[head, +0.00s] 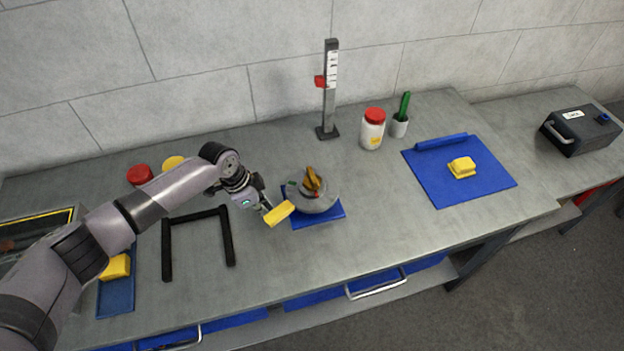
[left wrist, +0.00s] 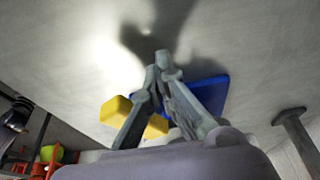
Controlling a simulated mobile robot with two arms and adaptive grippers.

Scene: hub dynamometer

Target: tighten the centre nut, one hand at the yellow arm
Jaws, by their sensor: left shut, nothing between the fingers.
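The grey round hub (head: 318,200) sits on a blue base (head: 322,217) near the middle of the bench. A brown-orange piece (head: 312,180) stands up at its centre; I cannot make out the nut itself. The yellow arm (head: 279,213) juts out at the hub's front left. My left gripper (head: 265,203) is at the yellow arm's outer end, shut with nothing in it. In the left wrist view its fingertips (left wrist: 163,62) meet, the yellow arm (left wrist: 125,113) shows behind them and the blue base (left wrist: 210,93) lies beyond. My right gripper is out of view.
A black frame (head: 197,215) lies left of the hub. A post with a scale (head: 330,90) stands behind it, with a red-lidded jar (head: 372,130) and a green-handled item (head: 402,115) to its right. A blue mat (head: 475,190) with a yellow block (head: 462,167) lies right.

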